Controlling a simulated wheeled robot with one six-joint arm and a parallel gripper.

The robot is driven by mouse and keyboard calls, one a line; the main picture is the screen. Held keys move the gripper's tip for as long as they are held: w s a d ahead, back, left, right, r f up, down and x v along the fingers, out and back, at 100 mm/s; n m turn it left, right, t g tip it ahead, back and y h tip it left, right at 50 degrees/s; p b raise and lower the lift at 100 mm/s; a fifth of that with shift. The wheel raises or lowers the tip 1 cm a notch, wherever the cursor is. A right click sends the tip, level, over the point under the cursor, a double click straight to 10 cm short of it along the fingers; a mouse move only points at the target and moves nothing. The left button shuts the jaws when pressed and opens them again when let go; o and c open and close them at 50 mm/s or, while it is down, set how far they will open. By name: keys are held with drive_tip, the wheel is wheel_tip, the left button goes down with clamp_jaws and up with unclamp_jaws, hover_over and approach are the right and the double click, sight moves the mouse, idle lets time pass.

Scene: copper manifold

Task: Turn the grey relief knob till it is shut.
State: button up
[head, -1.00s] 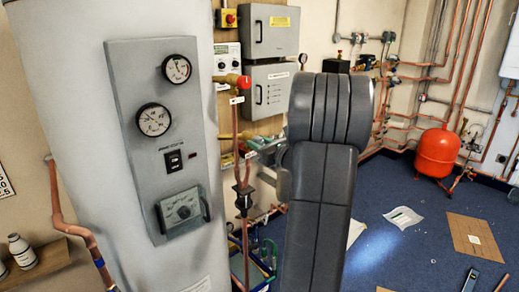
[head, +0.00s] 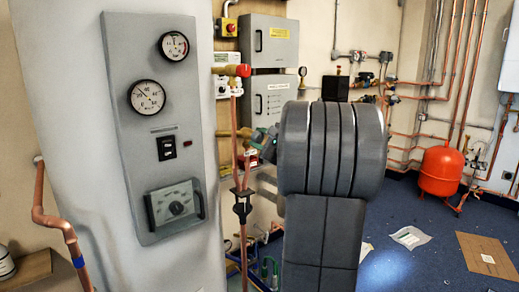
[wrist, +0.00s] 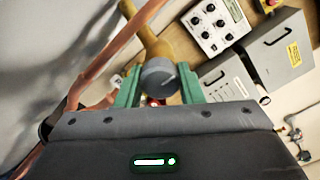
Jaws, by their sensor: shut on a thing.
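The grey relief knob (wrist: 158,76) is round with a pale line on its face. It sits on a brass valve body (wrist: 150,38) in the wrist view. My gripper (wrist: 158,88) has green fingers, one on each side of the knob, and is shut on it.
A pale cylinder with a grey gauge panel (head: 150,110) stands close on the left. Copper pipes (wrist: 118,50) run close to my gripper's left side. Grey wall boxes (head: 270,42) are behind.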

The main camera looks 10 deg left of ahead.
drive_tip(key=shift+f+n+b, duration=0.15)
drive_tip(key=shift+n+b, duration=0.35)
drive_tip(key=o, duration=1)
drive_tip(key=v, duration=1.3)
drive_tip(key=shift+s+d, duration=0.25)
drive_tip(key=shift+d, duration=0.05)
drive_tip(key=shift+a, duration=0.1)
drive_tip(key=x, duration=1.3)
drive_tip(key=shift+w+a, duration=0.25)
drive_tip(key=shift+w, duration=0.05)
